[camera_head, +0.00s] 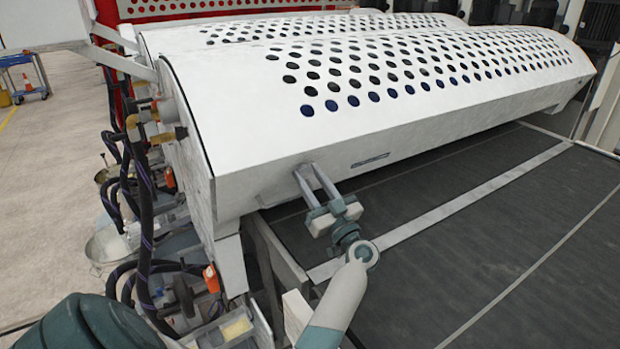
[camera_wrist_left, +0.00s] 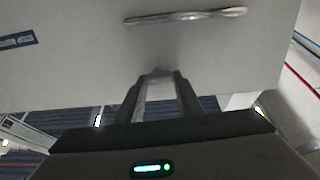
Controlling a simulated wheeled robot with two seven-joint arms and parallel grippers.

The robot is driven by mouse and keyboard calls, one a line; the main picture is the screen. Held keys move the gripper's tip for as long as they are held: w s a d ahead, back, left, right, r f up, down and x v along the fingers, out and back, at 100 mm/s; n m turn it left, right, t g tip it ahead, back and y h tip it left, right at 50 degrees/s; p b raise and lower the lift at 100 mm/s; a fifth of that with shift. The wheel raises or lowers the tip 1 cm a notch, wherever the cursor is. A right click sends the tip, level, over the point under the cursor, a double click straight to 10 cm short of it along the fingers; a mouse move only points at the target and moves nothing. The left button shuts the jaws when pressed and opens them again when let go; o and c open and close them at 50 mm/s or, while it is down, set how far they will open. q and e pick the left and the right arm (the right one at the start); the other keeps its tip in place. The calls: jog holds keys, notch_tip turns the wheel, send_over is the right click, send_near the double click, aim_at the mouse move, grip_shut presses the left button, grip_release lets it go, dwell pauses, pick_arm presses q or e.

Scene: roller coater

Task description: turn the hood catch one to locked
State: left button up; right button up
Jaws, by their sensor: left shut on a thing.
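The white hood (camera_head: 430,128) with rows of round holes covers the roller coater; its lower front face also fills the top of the left wrist view (camera_wrist_left: 90,70). My left gripper (camera_head: 314,172) reaches up to the left part of that front face. Its two fingers (camera_wrist_left: 160,85) are shut on a small light piece that fits the hood catch. The fingers hide most of the catch, so whether it stands locked or unlocked cannot be told. My right gripper is not in view.
A slim metal bar handle (camera_wrist_left: 185,16) lies on the hood face above the fingers. The dark conveyor bed (camera_head: 470,235) below is clear. Hoses (camera_head: 147,215) and fittings crowd the machine's left end. A blue cart (camera_head: 25,75) stands far left.

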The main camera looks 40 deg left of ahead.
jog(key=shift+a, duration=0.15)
pick_arm(q)
jog(key=shift+n, duration=0.7)
jog(key=shift+s+f+n, duration=0.1)
jog(key=shift+n, duration=1.1)
jog(key=n, duration=0.2)
jog(key=shift+f+n+b, duration=0.1)
jog(key=shift+n+b, duration=0.2)
jog(key=shift+n, duration=0.1)
jog(key=n+b, duration=0.1)
jog(key=n, duration=0.1)
jog(key=shift+n, duration=0.3)
jog(key=shift+s+a+f+n+b, duration=0.1)
jog(key=shift+n+b, duration=1.05)
jog(key=shift+n, duration=0.9)
jog(key=shift+a+n+b, duration=0.1)
jog(key=shift+n+b, duration=1.05)
jog(key=shift+n, duration=0.9)
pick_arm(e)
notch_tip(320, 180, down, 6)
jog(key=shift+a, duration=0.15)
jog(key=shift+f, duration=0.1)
